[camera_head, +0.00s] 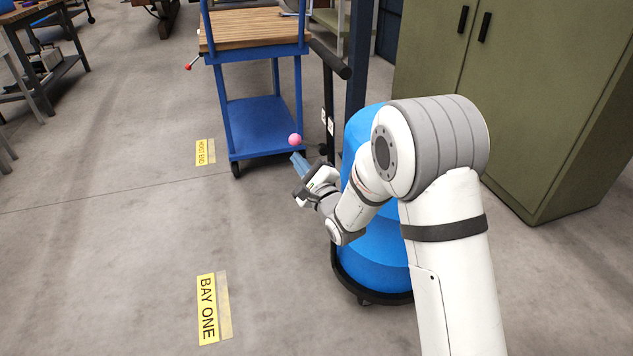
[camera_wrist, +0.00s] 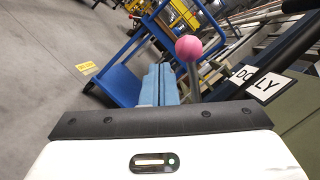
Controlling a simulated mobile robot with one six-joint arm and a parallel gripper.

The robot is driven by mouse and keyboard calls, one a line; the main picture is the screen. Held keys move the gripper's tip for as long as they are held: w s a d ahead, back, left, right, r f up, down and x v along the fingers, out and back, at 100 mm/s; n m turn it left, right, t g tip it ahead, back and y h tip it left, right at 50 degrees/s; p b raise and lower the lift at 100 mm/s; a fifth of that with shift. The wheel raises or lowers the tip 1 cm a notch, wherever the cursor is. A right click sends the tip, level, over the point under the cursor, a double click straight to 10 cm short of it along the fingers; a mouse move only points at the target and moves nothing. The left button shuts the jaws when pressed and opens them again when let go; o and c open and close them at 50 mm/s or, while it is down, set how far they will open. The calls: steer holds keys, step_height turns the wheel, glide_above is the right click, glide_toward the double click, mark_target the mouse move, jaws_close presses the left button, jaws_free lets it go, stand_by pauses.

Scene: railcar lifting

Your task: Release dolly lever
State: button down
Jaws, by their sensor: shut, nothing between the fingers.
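A lever with a pink ball knob (camera_head: 295,139) stands just past my gripper (camera_head: 299,163) in the head view. In the wrist view, the pink knob (camera_wrist: 188,47) tops a grey rod, just right of my gripper's blue fingers (camera_wrist: 160,84). The fingers are shut together with nothing between them, and the knob is outside them. I cannot tell whether they touch the rod. A white label (camera_wrist: 262,85), apparently reading "DOLLY", is at the right. The black wheeled dolly (camera_head: 372,296) carries a blue drum (camera_head: 375,262), partly hidden behind my arm.
A blue cart (camera_head: 262,112) with a wooden top stands beyond the gripper. A black upright handle (camera_head: 329,85) rises beside the drum. A green cabinet (camera_head: 540,90) is at the right. Open floor lies left, with a yellow "BAY ONE" marking (camera_head: 207,309).

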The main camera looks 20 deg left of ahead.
steer(key=shift+d+r, duration=0.1)
steer(key=shift+r, duration=0.95)
steer(key=shift+w+r, duration=0.1)
steer(key=s+d+f, duration=0.2)
steer(key=s+f, duration=0.1)
steer(key=s, duration=0.2)
steer(key=s+d+f+b, duration=0.1)
steer(key=s+d+f, duration=0.1)
steer(key=s, duration=0.4)
steer(key=shift+d+f, duration=0.15)
steer(key=shift+f, duration=0.55)
